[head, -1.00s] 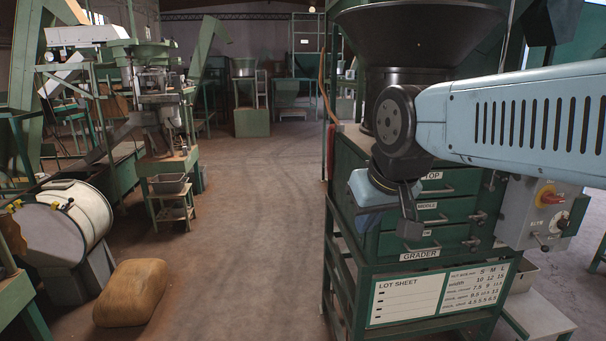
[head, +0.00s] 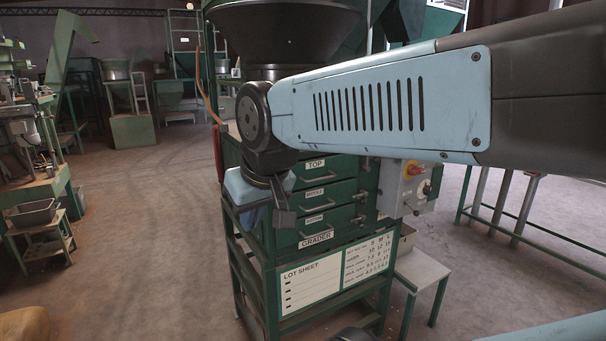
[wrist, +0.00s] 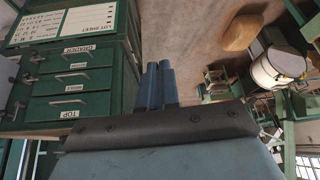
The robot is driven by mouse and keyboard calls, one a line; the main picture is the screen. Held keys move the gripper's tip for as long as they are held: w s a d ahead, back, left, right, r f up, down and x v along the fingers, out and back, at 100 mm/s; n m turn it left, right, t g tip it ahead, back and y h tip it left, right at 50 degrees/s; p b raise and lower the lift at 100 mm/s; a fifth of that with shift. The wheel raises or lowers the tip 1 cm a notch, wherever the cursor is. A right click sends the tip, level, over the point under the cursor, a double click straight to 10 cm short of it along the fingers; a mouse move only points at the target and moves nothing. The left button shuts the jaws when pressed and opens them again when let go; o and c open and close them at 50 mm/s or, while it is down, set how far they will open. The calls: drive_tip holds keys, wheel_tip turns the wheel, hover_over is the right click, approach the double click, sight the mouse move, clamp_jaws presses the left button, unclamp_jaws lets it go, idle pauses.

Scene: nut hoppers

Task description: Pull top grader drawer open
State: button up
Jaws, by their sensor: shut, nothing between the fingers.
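The green grader cabinet shows in the head view, with its top drawer (head: 338,166) above the middle and bottom drawers. All look flush and closed. The top drawer also shows in the wrist view (wrist: 90,107), upside down at lower left, with its pale bar handle (wrist: 68,102). In the wrist view my gripper (wrist: 160,68) is shut and empty, with its two dark blue fingers side by side. It is right of the drawer fronts and apart from the handle. In the head view my wrist hangs in front of the cabinet's left part and hides the drawers' left ends.
A black hopper (head: 285,30) sits on top of the grader. A control box (head: 408,187) with a red knob is on its right side. A lot sheet (head: 312,284) is below the drawers. A low white table (head: 422,268) stands at right. Open floor lies left.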

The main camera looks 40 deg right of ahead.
drive_tip(key=shift+o, duration=1.4)
drive_tip(key=shift+w+d+f, duration=0.15)
drive_tip(key=shift+w+f, duration=0.05)
drive_tip(key=o, duration=0.3)
drive_tip(key=shift+w+d+f+m+g+y, duration=0.4)
drive_tip(key=shift+w+f+m+g+y, duration=0.1)
drive_tip(key=shift+w+m+g, duration=0.1)
drive_tip(key=shift+w+d+f+m+g+y, duration=0.4)
drive_tip(key=shift+w+f+m+g+y, duration=0.1)
drive_tip(key=shift+w+m, duration=0.1)
drive_tip(key=m+t+y, duration=0.2)
drive_tip(key=m+t, duration=1)
drive_tip(key=m, duration=0.1)
approach(320, 179)
drive_tip(key=x, duration=1)
drive_tip(key=shift+w+d+f, duration=0.15)
drive_tip(key=shift+w+d, duration=0.05)
drive_tip(key=shift+d, duration=0.05)
drive_tip(key=shift+c, duration=0.3)
clamp_jaws()
